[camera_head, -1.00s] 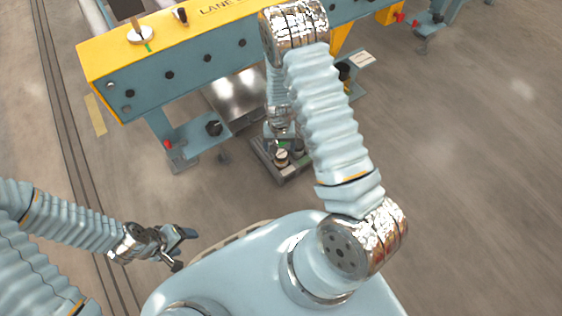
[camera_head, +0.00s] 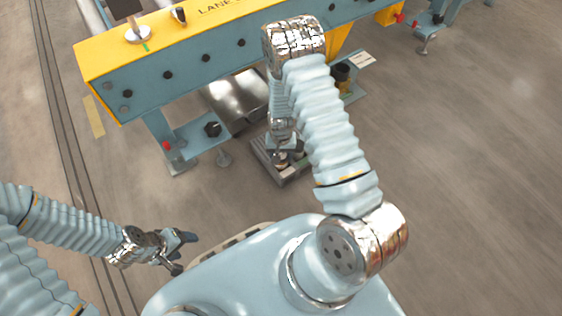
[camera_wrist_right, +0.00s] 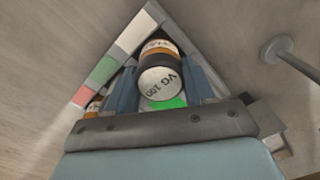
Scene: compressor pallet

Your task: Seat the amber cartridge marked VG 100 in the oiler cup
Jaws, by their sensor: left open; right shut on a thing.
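In the right wrist view, the cartridge marked VG 100 (camera_wrist_right: 160,82) has a pale end cap, a dark band and an amber body behind. My right gripper (camera_wrist_right: 163,72) is shut on it, one blue finger on each side. The cartridge is still within the outline of a tray (camera_wrist_right: 132,32); whether it touches the tray floor I cannot tell. In the head view, my right gripper (camera_head: 287,156) is low over the same tray (camera_head: 290,180) and largely hides its contents. A dark cup with a yellowish part (camera_head: 341,76), possibly the oiler cup, stands right of the arm. My left gripper (camera_head: 178,252) is open and empty.
A white label plate (camera_head: 362,59) lies near the dark cup. Another amber item (camera_wrist_right: 95,105) shows in the tray. The floor at right is clear.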

